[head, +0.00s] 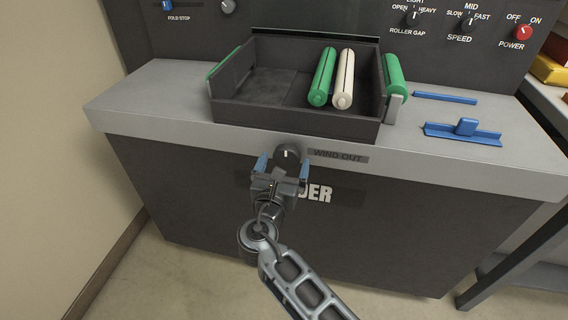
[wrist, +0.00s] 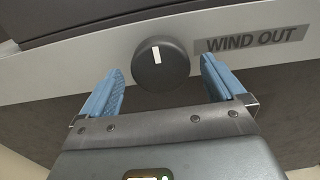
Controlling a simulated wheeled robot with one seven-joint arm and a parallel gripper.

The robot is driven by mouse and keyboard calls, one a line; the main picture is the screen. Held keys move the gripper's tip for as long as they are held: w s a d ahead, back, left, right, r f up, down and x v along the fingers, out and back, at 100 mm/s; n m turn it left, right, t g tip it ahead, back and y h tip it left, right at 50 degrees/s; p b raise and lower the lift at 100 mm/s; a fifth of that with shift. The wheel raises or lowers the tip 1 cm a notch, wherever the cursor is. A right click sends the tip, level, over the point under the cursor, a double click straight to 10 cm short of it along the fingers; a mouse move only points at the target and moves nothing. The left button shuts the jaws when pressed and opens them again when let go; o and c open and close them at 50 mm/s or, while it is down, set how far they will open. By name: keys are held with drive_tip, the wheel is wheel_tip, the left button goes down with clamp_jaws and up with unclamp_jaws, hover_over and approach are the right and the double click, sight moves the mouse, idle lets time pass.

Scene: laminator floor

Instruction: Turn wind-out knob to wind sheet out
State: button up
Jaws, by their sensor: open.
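The wind-out knob (head: 287,155) is a round black knob with a white mark, on the front edge of the machine. Its label "WIND OUT" (head: 338,156) is to its right. The knob also shows in the wrist view (wrist: 160,63), with its white mark pointing up. My gripper (head: 282,163) is open, with its blue fingers on the left and right of the knob. In the wrist view my gripper (wrist: 162,85) shows a gap on both sides of the knob, and the fingers do not appear to touch it.
A black tray (head: 295,123) on the grey top holds a green roller (head: 322,78) and a white roller (head: 344,80). A blue guide (head: 463,132) lies to the right. The control panel with a red power knob (head: 523,32) is behind. The floor in front is clear.

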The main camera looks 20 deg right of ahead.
drive_tip(key=shift+w+d, duration=0.15)
drive_tip(key=shift+w, duration=0.05)
drive_tip(key=c, duration=1)
